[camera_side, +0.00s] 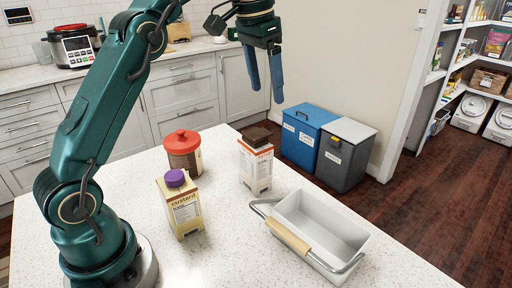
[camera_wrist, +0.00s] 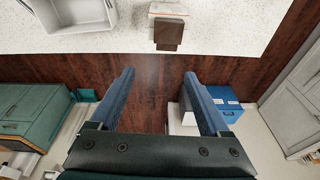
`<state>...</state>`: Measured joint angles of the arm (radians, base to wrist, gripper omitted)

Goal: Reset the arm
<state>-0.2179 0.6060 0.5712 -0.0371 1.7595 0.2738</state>
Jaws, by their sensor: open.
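My gripper (camera_side: 264,80) is raised high above the far edge of the counter, its blue fingers pointing down. It is open, with nothing between the fingers. In the wrist view my gripper (camera_wrist: 159,95) shows two blue fingers spread apart over the dark wood floor. My green arm rises from its round base at the counter's left and reaches to the upper right. No object touches the gripper.
On the speckled counter (camera_side: 230,255) stand a red-lidded jar (camera_side: 183,155), a purple-capped custard carton (camera_side: 180,205), a brown-capped carton (camera_side: 256,165) and an empty white basket (camera_side: 320,230) with a wooden handle. Blue (camera_side: 303,135) and grey (camera_side: 343,160) bins stand on the floor beyond.

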